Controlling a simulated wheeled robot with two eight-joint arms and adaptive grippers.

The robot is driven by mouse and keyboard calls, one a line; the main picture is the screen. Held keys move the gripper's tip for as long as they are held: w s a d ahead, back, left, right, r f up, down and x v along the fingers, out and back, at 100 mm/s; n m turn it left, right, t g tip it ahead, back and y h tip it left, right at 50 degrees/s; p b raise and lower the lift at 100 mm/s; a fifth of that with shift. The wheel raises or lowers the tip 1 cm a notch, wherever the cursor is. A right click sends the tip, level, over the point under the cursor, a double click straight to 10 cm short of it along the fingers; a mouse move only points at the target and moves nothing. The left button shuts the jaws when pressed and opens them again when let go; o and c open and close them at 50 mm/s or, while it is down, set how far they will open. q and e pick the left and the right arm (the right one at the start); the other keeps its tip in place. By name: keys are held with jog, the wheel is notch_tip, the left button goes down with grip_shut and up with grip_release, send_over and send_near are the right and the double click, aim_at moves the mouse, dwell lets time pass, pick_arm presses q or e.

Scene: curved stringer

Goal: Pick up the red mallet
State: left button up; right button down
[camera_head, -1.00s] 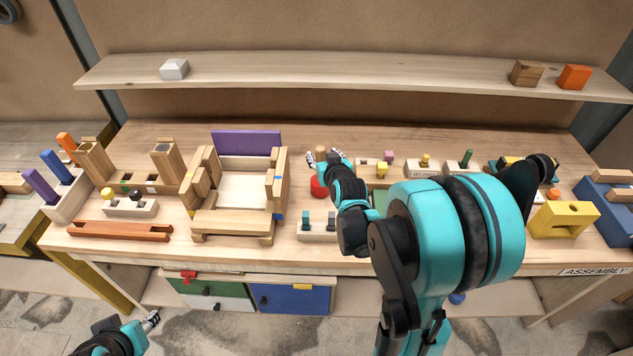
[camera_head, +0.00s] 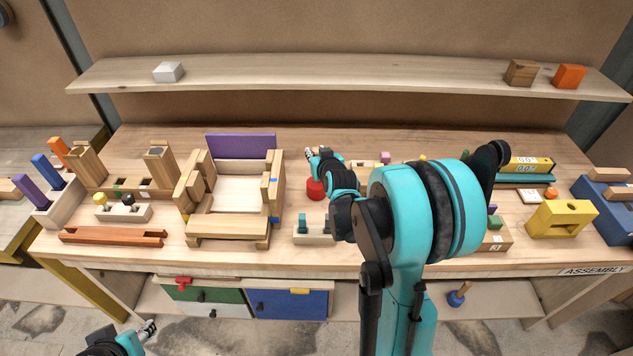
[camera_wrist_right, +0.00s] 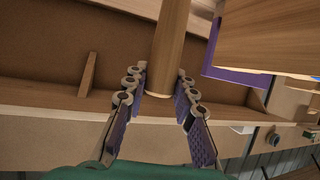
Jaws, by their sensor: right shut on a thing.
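The red mallet's round red head (camera_head: 316,188) shows in the head view on the bench, just right of the wooden chair-like frame. My right gripper (camera_head: 318,153) is directly above the head and hides the handle there. In the right wrist view, a round wooden handle (camera_wrist_right: 169,50) stands between the two fingers of the right gripper (camera_wrist_right: 160,84), which is shut on it. I cannot tell whether the head is off the bench. My left gripper (camera_head: 149,328) is low at the bottom left, in front of the bench, too small to read.
The wooden frame (camera_head: 227,229) with a purple back panel stands close left of the mallet. A pale block with teal pegs (camera_head: 313,236) is in front. A yellow block (camera_head: 562,218) sits at the right. A shelf (camera_head: 330,75) spans the back. My right arm hides the bench's middle right.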

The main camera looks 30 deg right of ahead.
jog(key=shift+r, duration=0.4)
jog(key=r, duration=0.1)
jog(key=r+p, duration=0.2)
jog(key=r, duration=0.1)
jog(key=shift+s+d, duration=0.25)
jog(key=shift+d, duration=0.05)
jog(key=s+d+r+p, duration=0.4)
jog(key=d+r+p, duration=0.3)
jog(key=d+r, duration=0.1)
jog(key=s+d+r+p, duration=0.5)
jog(key=d+r+p, duration=0.3)
jog(key=d, duration=0.1)
jog(key=shift+p, duration=0.3)
jog(key=shift+f, duration=0.1)
